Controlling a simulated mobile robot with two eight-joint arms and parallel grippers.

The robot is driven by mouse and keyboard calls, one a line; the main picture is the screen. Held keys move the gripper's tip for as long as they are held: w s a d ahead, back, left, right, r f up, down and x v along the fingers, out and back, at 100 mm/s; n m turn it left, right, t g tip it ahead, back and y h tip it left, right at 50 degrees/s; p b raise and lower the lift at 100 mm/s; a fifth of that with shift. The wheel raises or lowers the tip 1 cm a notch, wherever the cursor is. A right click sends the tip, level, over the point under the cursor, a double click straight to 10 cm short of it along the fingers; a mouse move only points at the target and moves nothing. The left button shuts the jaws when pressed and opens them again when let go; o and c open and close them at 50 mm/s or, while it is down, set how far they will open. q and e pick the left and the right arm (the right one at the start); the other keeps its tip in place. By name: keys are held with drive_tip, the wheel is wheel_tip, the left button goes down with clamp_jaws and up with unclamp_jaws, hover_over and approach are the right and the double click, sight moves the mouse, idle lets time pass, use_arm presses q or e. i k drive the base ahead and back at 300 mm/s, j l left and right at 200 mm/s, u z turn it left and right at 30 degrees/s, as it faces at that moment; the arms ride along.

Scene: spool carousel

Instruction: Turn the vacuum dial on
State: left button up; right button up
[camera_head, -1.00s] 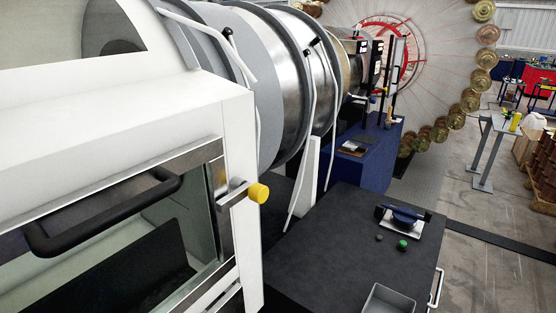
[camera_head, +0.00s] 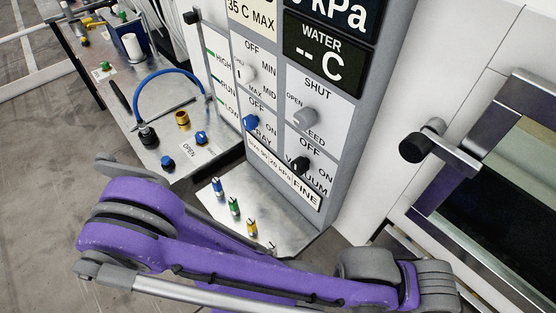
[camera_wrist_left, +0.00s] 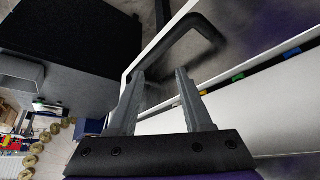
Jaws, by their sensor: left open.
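The vacuum dial (camera_head: 300,164) is a black knob low on the right of the grey control panel (camera_head: 345,150) in the head view. OFF is printed above it, ON to its right and VACUUM below. Its exact setting is too small to tell. A purple arm of mine crosses below the panel, apart from the dial. My left gripper (camera_wrist_left: 161,74) shows only in the left wrist view, open and empty, with a black bar handle (camera_wrist_left: 205,28) beyond its fingertips. The dial is not visible there. My right gripper is in neither view.
Close to the vacuum dial sit a blue spray dial (camera_head: 250,122), a grey bleed dial (camera_head: 305,117) and a pale dial (camera_head: 247,74). A metal bench (camera_head: 215,160) stands left. A black-knobbed latch (camera_head: 418,147) juts out from the white cabinet at right.

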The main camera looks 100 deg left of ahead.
sight(300, 166)
drive_tip(key=u, duration=3.3)
drive_tip(key=j, duration=0.55)
drive_tip(key=k+j, duration=0.15)
drive_tip(key=j, duration=0.9)
drive_tip(key=k+z, duration=0.05)
